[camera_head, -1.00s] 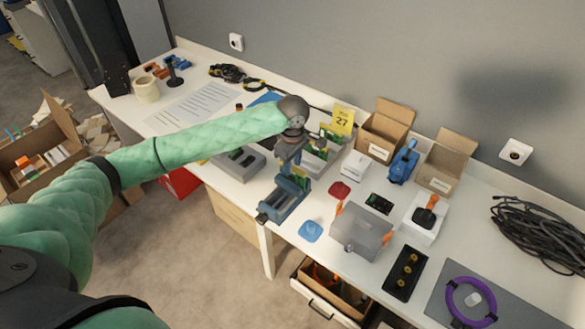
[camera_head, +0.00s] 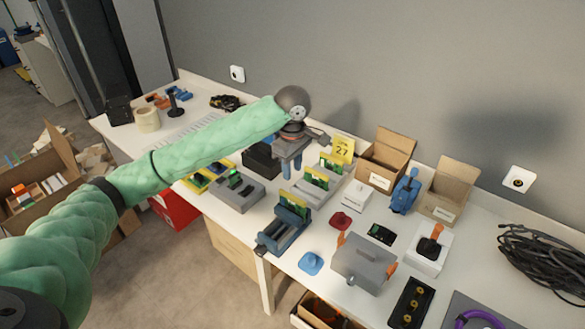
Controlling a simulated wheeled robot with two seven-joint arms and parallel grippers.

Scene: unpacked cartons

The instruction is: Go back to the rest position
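My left arm, in a green padded sleeve, reaches in from the left over the white table (camera_head: 226,238). My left gripper (camera_head: 286,170) points down above the table's middle. Its two blue-grey fingers show apart, with nothing seen between them. Just below and in front of it stands a blue fixture (camera_head: 285,232) with a green and yellow board (camera_head: 295,204) upright in it. The gripper looks clear of the fixture. My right gripper is not in view.
Open cartons (camera_head: 386,159) stand at the back right. A grey box (camera_head: 362,262) sits near the front edge. Cables (camera_head: 545,262) lie far right.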

